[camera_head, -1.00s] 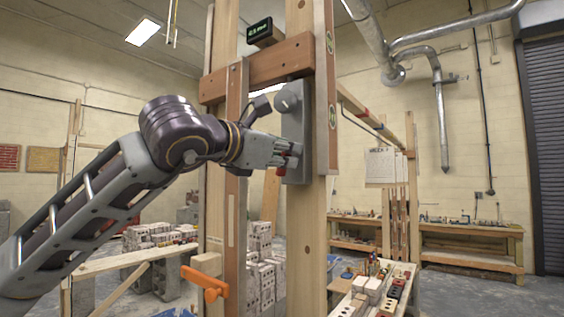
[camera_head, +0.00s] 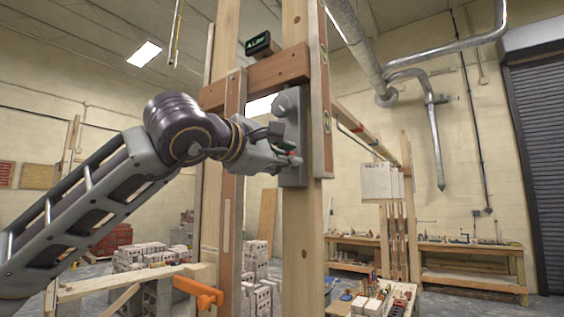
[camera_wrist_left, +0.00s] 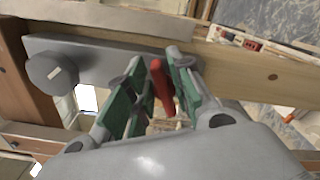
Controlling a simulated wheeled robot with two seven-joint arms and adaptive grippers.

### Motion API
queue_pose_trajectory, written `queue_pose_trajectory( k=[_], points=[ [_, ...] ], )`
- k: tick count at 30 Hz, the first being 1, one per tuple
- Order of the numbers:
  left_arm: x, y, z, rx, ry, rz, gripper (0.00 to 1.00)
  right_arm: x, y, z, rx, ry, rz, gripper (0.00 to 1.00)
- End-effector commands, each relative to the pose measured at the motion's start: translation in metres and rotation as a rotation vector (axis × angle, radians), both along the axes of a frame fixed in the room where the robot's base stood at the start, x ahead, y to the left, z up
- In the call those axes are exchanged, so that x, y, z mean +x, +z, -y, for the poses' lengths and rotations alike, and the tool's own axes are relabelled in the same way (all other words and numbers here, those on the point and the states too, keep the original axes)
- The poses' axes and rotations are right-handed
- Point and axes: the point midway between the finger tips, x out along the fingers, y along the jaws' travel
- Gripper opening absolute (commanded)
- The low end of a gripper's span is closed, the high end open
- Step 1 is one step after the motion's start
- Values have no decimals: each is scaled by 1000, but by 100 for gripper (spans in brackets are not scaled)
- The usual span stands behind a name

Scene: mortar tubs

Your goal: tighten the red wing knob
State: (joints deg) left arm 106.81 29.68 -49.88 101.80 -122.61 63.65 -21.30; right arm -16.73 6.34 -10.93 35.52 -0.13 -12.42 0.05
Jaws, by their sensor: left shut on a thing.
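The red wing knob (camera_wrist_left: 162,86) shows in the left wrist view as a red bar between the green-padded fingers of my left gripper (camera_wrist_left: 155,95). The gripper is shut on it. In the head view my left gripper (camera_head: 285,157) reaches in from the left to the lower part of a grey plate (camera_head: 294,130) on an upright timber post. Only a little red of the knob (camera_head: 294,153) shows there, the rest hidden by the fingers. My right gripper is in neither view.
A round grey knob (camera_head: 287,105) sits higher on the plate, close above the gripper. An orange clamp (camera_head: 198,292) is below the arm. Blocks (camera_head: 155,255) stand behind.

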Motion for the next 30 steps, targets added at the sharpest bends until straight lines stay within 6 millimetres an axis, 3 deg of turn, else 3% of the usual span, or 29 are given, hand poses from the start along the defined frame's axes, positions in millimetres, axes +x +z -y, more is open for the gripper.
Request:
queue_pose_trajectory(
  k=[15, 30],
  points=[
    [-1, -8, 2, 300, -1, 215, 0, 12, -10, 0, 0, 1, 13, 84],
    [-1, -10, 2, 385, -2, 274, 0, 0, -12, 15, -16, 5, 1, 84]
  ],
)
